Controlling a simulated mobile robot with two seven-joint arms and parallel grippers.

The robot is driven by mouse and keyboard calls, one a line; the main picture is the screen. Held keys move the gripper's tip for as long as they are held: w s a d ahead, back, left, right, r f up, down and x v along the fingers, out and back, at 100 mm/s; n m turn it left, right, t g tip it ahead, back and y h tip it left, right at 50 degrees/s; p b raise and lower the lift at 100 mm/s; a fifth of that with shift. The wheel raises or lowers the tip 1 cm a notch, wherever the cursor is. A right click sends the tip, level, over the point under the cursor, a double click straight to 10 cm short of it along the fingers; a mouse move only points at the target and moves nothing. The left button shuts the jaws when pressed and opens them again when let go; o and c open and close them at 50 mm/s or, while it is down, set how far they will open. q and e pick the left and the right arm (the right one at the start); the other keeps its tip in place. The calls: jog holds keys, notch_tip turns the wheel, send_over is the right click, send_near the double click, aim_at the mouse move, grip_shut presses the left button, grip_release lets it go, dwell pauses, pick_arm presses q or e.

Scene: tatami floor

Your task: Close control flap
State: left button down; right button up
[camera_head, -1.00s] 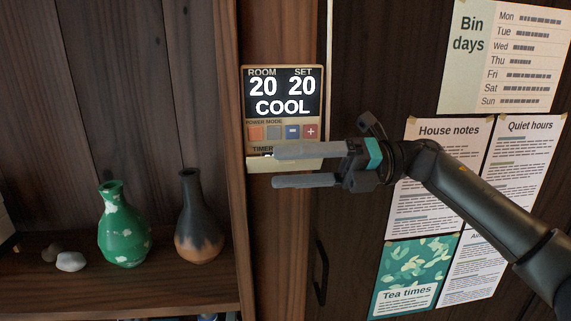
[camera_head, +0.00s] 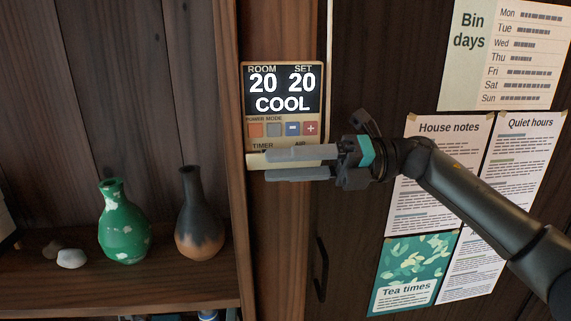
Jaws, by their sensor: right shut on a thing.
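A wall control panel (camera_head: 283,103) is on the wooden post. Its screen reads ROOM 20, SET 20, COOL, with a row of small buttons below. The cream control flap (camera_head: 256,161) sticks out at the panel's lower edge, beneath the TIMER and AIR labels. It is open. My right gripper (camera_head: 268,164) comes in from the right and is shut on the flap, one finger above it and one below. The fingers hide most of the flap, with its left end showing. My left gripper is not in view.
On the shelf at left stand a green vase (camera_head: 124,225) and a dark vase (camera_head: 200,220), with small stones (camera_head: 71,258) beside them. Paper notices (camera_head: 434,160) hang on the dark door at right, behind my right arm. A dark handle (camera_head: 320,270) is below the gripper.

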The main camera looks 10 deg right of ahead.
grip_shut()
jog(key=shift+r+m+p, duration=0.2)
jog(key=shift+m+p, duration=0.1)
jog(key=shift+p, duration=0.25)
jog(key=m+p, duration=0.2)
jog(key=p, duration=0.1)
jog(key=m+p, duration=0.1)
jog(key=p, duration=0.1)
jog(key=shift+w+r+m, duration=0.3)
jog(key=shift+r+m, duration=0.05)
jog(key=shift+m, duration=0.05)
jog(key=shift+w+f+m+p, duration=0.1)
jog(key=shift+f+m+p, duration=0.05)
jog(key=shift+m+p, duration=0.45)
jog(key=o, duration=1)
grip_release()
jog(key=shift+o, duration=0.2)
jog(key=shift+d, duration=0.1)
jog(key=d+b, duration=0.3)
jog(key=d, duration=1.2)
